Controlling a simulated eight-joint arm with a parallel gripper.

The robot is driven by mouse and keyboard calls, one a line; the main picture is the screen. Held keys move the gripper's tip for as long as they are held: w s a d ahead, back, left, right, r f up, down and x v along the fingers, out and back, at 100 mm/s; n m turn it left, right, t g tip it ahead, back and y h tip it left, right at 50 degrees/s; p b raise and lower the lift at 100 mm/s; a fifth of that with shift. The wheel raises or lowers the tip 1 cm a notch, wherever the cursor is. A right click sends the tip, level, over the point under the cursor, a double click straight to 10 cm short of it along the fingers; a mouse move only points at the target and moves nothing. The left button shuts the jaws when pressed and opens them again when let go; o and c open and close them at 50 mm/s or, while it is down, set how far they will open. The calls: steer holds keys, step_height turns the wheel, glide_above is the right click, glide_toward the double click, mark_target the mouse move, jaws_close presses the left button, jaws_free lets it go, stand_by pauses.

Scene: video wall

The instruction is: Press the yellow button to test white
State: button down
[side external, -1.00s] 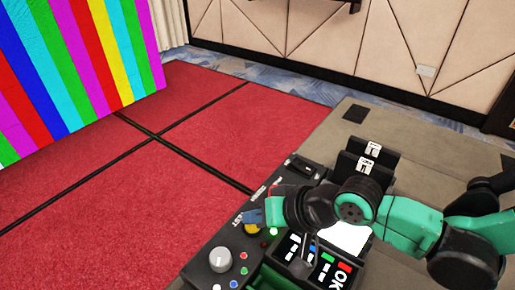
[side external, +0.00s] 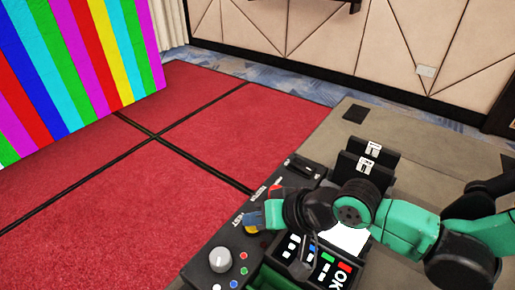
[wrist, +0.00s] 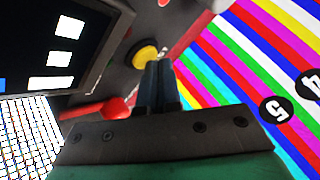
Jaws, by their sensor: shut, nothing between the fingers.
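The yellow button (side external: 251,231) is on the black control panel, partly hidden behind my gripper in the side external view. The round yellow button also shows in the wrist view (wrist: 146,50), just beyond my fingertips. My gripper (side external: 248,219) is shut and empty, its fingers side by side and pointing at the button. In the wrist view the fingertips (wrist: 158,66) reach the button's near right edge; I cannot tell whether they touch it. The video wall (side external: 85,60) shows coloured vertical stripes, not plain white.
A grey knob (side external: 221,259) and small coloured buttons (side external: 243,256) sit at the panel's near end. A black switch (side external: 301,169) is at the far end. Red carpet lies left of the panel.

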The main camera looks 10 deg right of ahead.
steer(key=shift+r, duration=0.75)
steer(key=shift+r, duration=2.5)
steer(key=s+d+r+h, duration=0.1)
steer(key=d+h, duration=0.2)
steer(key=d, duration=1.1)
steer(key=s+d+r+m+t+h, duration=0.1)
steer(key=d+h, duration=0.3)
steer(key=d, duration=1.1)
steer(key=shift+s+d, duration=0.25)
steer(key=shift+s, duration=0.55)
